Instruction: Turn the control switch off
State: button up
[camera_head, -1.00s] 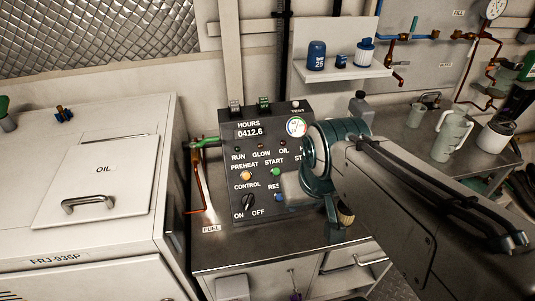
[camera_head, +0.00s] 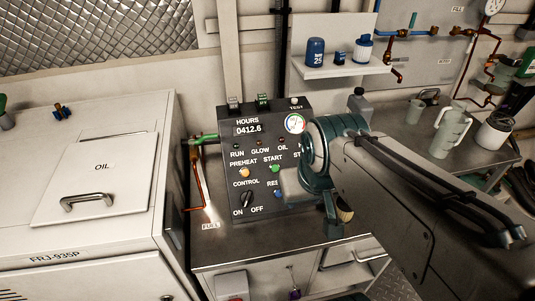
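The dark control panel (camera_head: 229,160) stands upright on the metal counter. Its black control switch (camera_head: 247,199) is a small knob at the lower left, above the ON and OFF labels and below the word CONTROL. Which label the knob points to is too small to tell. My gripper (camera_head: 294,187) is in front of the panel's right side, to the right of the switch and apart from it in the picture. My arm's end hides part of the right-hand labels and buttons. The gripper's fingers do not show clearly, so its opening cannot be made out.
An orange button (camera_head: 244,173) and a green button (camera_head: 275,168) sit above the switch. A copper fuel pipe (camera_head: 199,185) runs left of the panel. A white cabinet (camera_head: 60,215) marked OIL fills the left. A jug (camera_head: 450,133) stands on the right counter.

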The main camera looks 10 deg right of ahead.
aim_at(246, 197)
jog(key=u, duration=0.75)
jog(key=k, duration=0.8)
jog(key=z, duration=0.65)
jog(key=i, duration=0.5)
jog(key=z, duration=0.05)
